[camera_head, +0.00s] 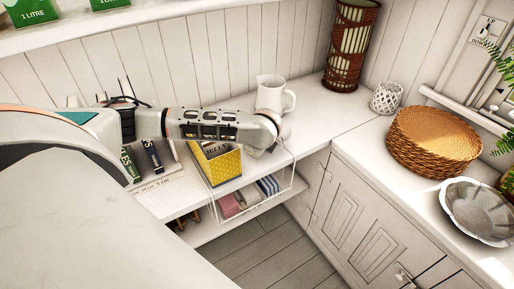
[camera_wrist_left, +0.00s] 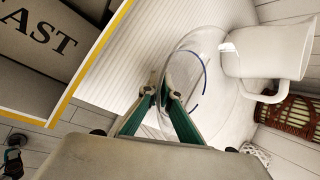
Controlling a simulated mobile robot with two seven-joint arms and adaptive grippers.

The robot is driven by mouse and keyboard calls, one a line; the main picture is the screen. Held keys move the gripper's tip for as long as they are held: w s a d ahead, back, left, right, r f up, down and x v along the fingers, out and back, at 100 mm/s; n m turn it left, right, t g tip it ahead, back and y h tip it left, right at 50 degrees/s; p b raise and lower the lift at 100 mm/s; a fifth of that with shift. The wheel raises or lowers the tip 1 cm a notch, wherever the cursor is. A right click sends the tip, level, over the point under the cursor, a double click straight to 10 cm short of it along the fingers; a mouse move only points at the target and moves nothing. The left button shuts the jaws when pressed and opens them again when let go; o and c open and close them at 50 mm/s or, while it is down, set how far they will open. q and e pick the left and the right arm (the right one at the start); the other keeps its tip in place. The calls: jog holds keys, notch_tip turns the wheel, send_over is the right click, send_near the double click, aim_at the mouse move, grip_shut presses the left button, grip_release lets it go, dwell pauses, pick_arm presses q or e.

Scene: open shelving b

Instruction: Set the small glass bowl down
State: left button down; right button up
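The small glass bowl (camera_wrist_left: 205,62) is clear, with a dark blue curved line showing in it. In the left wrist view it is just beyond the fingertips, beside the white jug. My left gripper (camera_wrist_left: 161,95) has its green-sided fingers close together, with the bowl's near rim between them. I cannot tell whether the bowl touches the white surface below. In the head view my left arm reaches in from the left, and its wrist end (camera_head: 266,130) hides the fingers and most of the bowl. My right gripper is not in view.
The white jug (camera_head: 274,94) stands close behind the wrist; it also shows in the left wrist view (camera_wrist_left: 268,52). A yellow box (camera_head: 219,166) and books (camera_head: 131,164) are nearby. A wicker vase (camera_head: 350,45), basket (camera_head: 434,142) and metal bowl (camera_head: 479,210) stand right. White counter (camera_head: 325,115) is bare.

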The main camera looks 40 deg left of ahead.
pick_arm(q)
jog(key=c, duration=2.4)
grip_release()
jog(key=shift+o, duration=0.6)
